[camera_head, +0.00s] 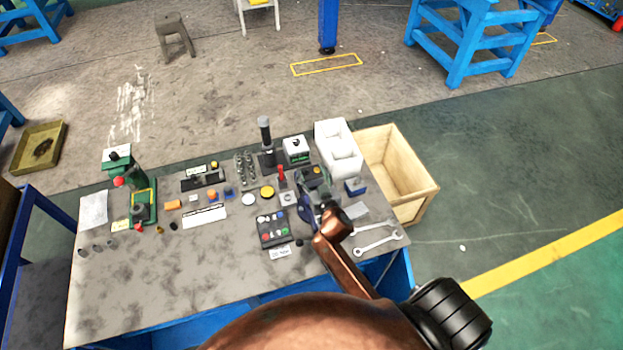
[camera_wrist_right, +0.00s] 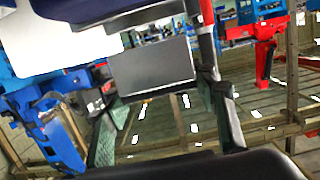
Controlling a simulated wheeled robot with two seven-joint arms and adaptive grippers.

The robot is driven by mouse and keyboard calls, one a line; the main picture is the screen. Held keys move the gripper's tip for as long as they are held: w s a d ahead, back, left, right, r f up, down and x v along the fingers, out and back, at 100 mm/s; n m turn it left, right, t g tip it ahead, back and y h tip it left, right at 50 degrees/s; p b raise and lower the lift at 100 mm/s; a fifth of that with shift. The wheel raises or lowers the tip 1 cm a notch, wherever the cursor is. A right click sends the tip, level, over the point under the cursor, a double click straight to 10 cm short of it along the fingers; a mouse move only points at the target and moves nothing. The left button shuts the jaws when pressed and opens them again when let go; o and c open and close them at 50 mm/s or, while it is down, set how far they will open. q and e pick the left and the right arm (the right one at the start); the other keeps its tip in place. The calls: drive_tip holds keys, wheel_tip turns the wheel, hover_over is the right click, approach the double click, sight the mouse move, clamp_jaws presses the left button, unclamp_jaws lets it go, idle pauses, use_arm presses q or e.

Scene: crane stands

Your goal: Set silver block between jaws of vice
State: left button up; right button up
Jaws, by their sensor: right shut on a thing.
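My right gripper (camera_head: 322,200) reaches over the right part of the workbench in the head view. In the right wrist view the gripper (camera_wrist_right: 158,88) has its fingers on both sides of a flat-faced grey block, the silver block (camera_wrist_right: 152,68), and is shut on it. In the head view the held block cannot be made out behind my arm. A dark device (camera_head: 314,176) stands just beyond the gripper. It may be the vice, but its jaws cannot be made out. My left gripper is not in view.
The workbench (camera_head: 150,285) carries a button panel (camera_head: 271,229), wrenches (camera_head: 378,241), a white bin (camera_head: 338,148) and a green machine (camera_head: 143,204). A wooden crate (camera_head: 428,190) stands beyond its right edge. The bench's front left is mostly clear.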

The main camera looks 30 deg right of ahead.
sight(312, 177)
drive_tip(key=shift+w+d+f, duration=0.15)
drive_tip(key=shift+w+f, duration=0.05)
drive_tip(key=shift+w, duration=0.1)
wheel_tip(312, 177, down, 4)
drive_tip(key=shift+r+b, duration=0.25)
drive_tip(key=shift+b, duration=0.35)
drive_tip(key=shift+r, duration=0.1)
drive_tip(key=o, duration=1.4)
drive_tip(key=shift+f, duration=0.3)
drive_tip(key=o, duration=0.5)
drive_tip(key=shift+r, duration=0.1)
